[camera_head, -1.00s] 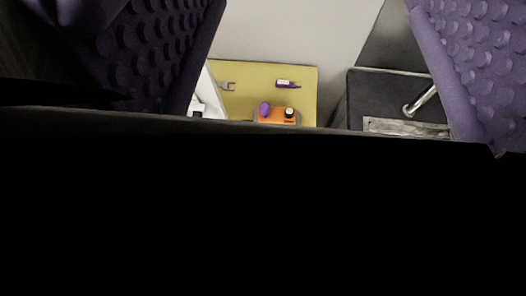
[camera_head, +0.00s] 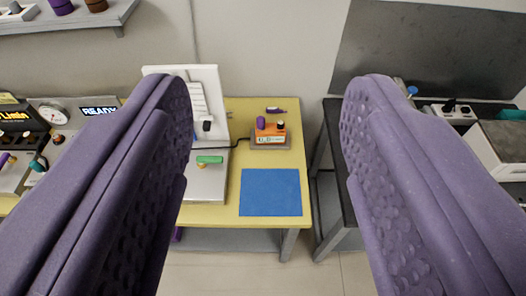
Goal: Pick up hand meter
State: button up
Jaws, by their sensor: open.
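My gripper (camera_head: 268,100) is open, with its two purple textured fingers wide apart and nothing between them. An orange device (camera_head: 268,138) with a purple knob and a dark knob sits on a grey base on the yellow table, beyond the fingers and between them in the picture. It may be the hand meter, but I cannot tell for sure. A small purple and white item (camera_head: 276,110) lies behind it.
A blue mat (camera_head: 270,192) lies on the yellow table (camera_head: 225,215). Gauged equipment (camera_head: 53,115) is at far left. A dark bench (camera_head: 337,175) stands right, across a floor gap.

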aim_at(271, 135)
jog(key=i+l, duration=0.1)
jog(key=i, duration=1.4)
